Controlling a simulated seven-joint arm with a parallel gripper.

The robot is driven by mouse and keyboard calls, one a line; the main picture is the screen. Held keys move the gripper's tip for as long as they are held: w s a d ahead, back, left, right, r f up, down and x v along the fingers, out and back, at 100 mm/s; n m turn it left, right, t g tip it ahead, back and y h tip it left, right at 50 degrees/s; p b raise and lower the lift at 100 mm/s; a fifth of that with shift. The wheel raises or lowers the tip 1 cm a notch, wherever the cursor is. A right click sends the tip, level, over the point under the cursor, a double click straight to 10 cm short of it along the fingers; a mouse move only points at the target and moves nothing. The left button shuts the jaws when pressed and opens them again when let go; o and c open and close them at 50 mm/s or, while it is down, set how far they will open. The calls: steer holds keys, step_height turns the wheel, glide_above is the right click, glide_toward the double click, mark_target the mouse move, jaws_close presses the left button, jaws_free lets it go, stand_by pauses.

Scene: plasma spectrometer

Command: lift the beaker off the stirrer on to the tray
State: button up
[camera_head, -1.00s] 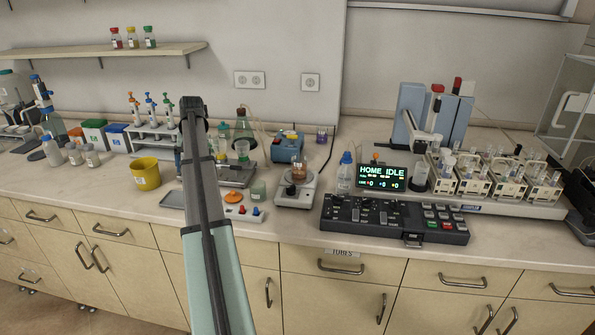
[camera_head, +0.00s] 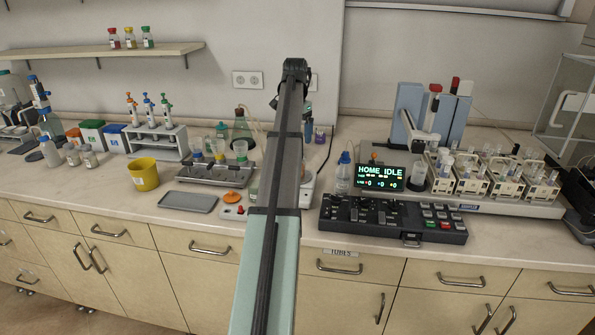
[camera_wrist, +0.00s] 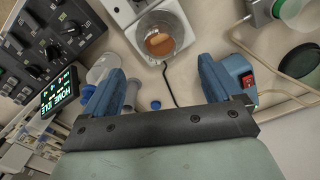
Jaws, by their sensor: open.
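The beaker (camera_wrist: 162,40), clear with orange-brown liquid, stands on the white stirrer (camera_wrist: 128,10) at the top of the wrist view. My gripper (camera_wrist: 160,68) is open, its two blue fingers apart with nothing between them; the beaker lies beyond the fingertips. In the head view my arm hides the beaker and most of the stirrer; only the stirrer's right edge (camera_head: 308,186) shows. A flat, empty grey tray (camera_head: 188,202) lies on the bench left of my arm.
A second tray (camera_head: 212,174) behind it holds several vessels. A yellow tub (camera_head: 144,174) stands left of the empty tray. A black control panel (camera_head: 392,222) lies right of my arm, with a lit display (camera_head: 380,178) behind it. A blue box (camera_wrist: 238,75) is close beside my right finger.

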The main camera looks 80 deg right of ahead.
step_height(320, 180, down, 8)
steer(key=shift+f, duration=0.1)
steer(key=shift+s+d+f, duration=0.15)
steer(key=shift+d+f, duration=0.05)
steer(key=shift+f, duration=1.15)
steer(key=shift+s+d+f, duration=0.1)
steer(key=shift+d+f, duration=0.05)
steer(key=shift+f, duration=1.15)
steer(key=c, duration=1.2)
steer(key=shift+r, duration=0.15)
